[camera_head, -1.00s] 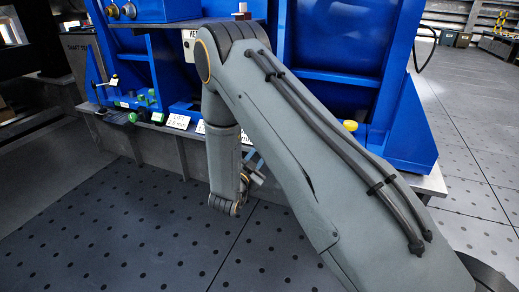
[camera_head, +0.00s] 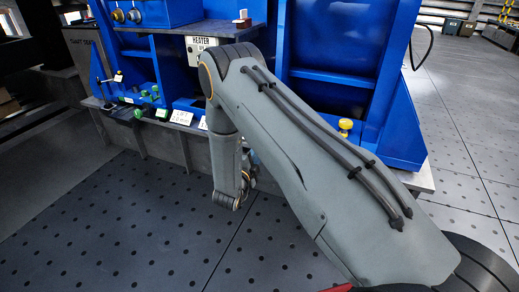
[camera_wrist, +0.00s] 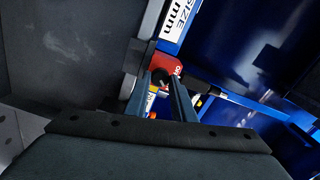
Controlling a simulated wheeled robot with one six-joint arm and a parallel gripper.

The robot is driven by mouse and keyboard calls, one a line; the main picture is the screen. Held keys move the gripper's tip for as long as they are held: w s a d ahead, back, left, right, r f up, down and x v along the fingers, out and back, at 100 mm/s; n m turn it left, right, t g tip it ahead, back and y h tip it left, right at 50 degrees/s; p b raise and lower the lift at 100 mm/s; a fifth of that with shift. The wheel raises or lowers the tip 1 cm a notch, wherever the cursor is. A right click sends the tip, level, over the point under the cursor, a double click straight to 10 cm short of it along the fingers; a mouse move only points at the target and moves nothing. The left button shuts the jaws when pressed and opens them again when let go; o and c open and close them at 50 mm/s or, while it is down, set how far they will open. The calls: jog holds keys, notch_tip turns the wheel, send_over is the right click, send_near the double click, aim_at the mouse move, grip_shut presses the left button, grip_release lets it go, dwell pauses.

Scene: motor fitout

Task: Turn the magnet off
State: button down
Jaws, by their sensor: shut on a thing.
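In the wrist view my gripper (camera_wrist: 163,82) has its two grey-blue fingers closed on a small dark round knob (camera_wrist: 160,76). The knob sits at the face of a red block (camera_wrist: 168,63) with white lettering, partly hidden by the fingers; this looks like the magnet and its switch. The lettering is too small and tilted to read surely. In the head view the gripper and the magnet are mostly hidden behind my arm, low at the bench's front edge.
In the wrist view a white size label (camera_wrist: 182,15) is above the red block. The perforated floor (camera_head: 120,220) in front is clear.

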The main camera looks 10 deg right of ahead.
jog(key=c, duration=2.5)
grip_release()
jog(key=shift+m, duration=0.3)
jog(key=shift+c, duration=0.2)
grip_shut()
jog(key=o, duration=1.1)
grip_release()
jog(key=shift+c, duration=0.2)
jog(key=p+v, duration=0.2)
jog(key=v, duration=0.6)
jog(key=shift+p, duration=0.4)
jog(key=shift+w, duration=0.1)
